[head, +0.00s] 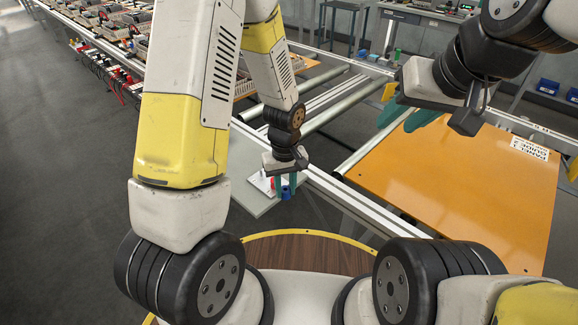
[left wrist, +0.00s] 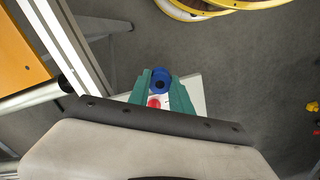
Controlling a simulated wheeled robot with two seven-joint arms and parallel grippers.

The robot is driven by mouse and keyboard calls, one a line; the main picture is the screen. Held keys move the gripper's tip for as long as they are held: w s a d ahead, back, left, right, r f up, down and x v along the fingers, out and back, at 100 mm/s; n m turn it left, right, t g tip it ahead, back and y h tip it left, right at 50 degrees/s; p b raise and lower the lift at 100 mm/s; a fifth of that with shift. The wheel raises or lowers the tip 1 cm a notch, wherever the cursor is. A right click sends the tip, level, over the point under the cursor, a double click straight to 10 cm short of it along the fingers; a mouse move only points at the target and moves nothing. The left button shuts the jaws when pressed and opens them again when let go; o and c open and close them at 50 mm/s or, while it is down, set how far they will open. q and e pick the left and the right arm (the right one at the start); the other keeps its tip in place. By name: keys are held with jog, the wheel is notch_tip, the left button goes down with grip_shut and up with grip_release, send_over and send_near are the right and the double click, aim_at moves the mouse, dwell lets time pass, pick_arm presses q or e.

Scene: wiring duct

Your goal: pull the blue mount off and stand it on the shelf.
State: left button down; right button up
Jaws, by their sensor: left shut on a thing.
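The blue mount (head: 287,192) is between the teal fingertips of my left gripper (head: 285,184), which is shut on it. In the left wrist view the mount (left wrist: 160,78) shows as a round blue piece with a dark hole, held at the fingertips. A pale grey plate, which looks like the shelf (head: 246,201), lies under and beside the gripper. I cannot tell whether the mount touches it. A small red piece (left wrist: 154,102) on a white patch shows between the fingers. My right gripper (head: 408,117) is over the orange panel, its teal fingers apart and empty.
Metal rails (head: 335,187) run beside the plate. The orange panel (head: 470,190) with a white label fills the right. A bench with several bins and red parts (head: 110,75) stands at the back left. The floor left of the plate is clear.

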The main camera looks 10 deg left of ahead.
pick_arm(q)
jog(key=shift+r, duration=2.75)
